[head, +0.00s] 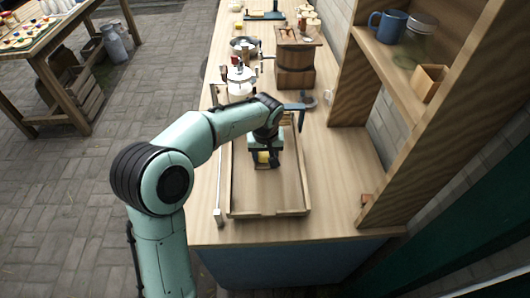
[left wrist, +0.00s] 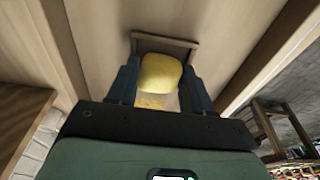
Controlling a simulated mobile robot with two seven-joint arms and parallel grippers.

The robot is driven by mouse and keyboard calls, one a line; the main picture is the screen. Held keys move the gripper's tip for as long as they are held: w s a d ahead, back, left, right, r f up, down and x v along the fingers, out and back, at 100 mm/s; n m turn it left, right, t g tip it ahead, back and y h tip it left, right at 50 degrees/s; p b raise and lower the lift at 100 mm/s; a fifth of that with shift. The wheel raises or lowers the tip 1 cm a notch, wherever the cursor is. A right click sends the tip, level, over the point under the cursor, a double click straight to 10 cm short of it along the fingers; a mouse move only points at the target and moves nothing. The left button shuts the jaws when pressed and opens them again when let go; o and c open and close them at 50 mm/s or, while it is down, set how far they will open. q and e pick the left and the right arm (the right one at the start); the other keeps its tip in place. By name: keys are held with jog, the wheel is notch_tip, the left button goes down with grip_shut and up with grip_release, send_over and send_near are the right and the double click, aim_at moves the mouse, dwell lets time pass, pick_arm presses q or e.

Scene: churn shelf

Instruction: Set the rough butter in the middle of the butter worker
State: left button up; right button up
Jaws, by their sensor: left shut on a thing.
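The butter worker (head: 236,185) is a shallow wooden tray with raised sides at the front of the bench. My left gripper (head: 264,161) is low over it, towards its far part. The gripper is shut on the rough butter (head: 263,157), a yellow lump. In the left wrist view the butter (left wrist: 161,72) sits between the two dark fingers, with a paler yellow patch (left wrist: 152,102) nearer the palm. I cannot tell whether the butter touches the tray floor. My right gripper is not in view.
A wooden tub (head: 295,78) and a white vessel (head: 240,82) stand behind the worker. At right, a wooden shelf (head: 352,100) holds a blue mug (head: 390,27), a glass jar (head: 415,42) and a small wooden box (head: 428,83). Bench right of the worker (head: 340,175) is clear.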

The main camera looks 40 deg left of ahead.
pick_arm(q)
jog(key=shift+r, duration=0.1)
jog(key=o, duration=1.1)
jog(key=shift+c, duration=0.2)
jog(key=c, duration=0.4)
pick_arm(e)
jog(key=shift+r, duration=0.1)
pick_arm(q)
jog(key=shift+s+d+r+p, duration=0.15)
jog(key=shift+r+p, duration=0.35)
jog(key=shift+r, duration=0.55)
jog(key=shift+s+d+r+p, duration=0.1)
jog(key=shift+r+p, duration=0.35)
jog(key=shift+r, duration=0.55)
jog(key=shift+s+d+r+p, duration=0.15)
jog(key=shift+r+p, duration=0.35)
jog(key=shift+r, duration=0.55)
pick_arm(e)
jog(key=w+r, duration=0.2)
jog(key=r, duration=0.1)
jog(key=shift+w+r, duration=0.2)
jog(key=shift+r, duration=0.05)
pick_arm(q)
jog(key=shift+f, duration=0.1)
